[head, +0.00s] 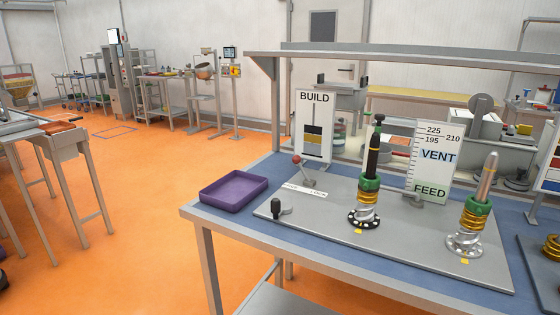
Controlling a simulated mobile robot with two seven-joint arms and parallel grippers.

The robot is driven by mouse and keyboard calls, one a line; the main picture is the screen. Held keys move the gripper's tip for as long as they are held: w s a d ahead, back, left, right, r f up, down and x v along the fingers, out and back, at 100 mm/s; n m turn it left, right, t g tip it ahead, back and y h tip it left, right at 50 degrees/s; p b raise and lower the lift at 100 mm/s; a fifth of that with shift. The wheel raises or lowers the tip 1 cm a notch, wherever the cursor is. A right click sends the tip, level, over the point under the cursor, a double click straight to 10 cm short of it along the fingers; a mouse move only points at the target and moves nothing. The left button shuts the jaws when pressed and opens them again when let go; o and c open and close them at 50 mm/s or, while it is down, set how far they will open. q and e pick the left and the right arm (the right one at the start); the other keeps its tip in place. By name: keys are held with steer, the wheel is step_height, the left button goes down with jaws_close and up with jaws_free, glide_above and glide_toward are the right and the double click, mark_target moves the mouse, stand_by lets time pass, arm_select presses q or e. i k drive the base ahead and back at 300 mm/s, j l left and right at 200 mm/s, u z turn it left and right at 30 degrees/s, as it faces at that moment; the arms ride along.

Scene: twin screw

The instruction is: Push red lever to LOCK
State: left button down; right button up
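The red lever (297,160) has a red ball knob on a thin metal rod. It stands at the back left of the grey plate (330,240) on the blue-topped table. The rod leans up and to the left from its pivot (309,182). A white label strip (305,190) lies in front of it; its lettering is small, with what looks like LOCK at the right end. The knob is toward the left end of the strip. Neither of my grippers shows in the head view.
A BUILD sign (313,125) stands behind the lever. A purple tray (234,190) is at left and a black knob (276,208) in front. Two upright spring assemblies, left (370,185) and right (475,215), and a VENT/FEED board (436,160) stand to the right.

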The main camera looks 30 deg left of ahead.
mark_target(296, 159)
steer(key=j+z, duration=0.45)
steer(key=j, duration=3.05)
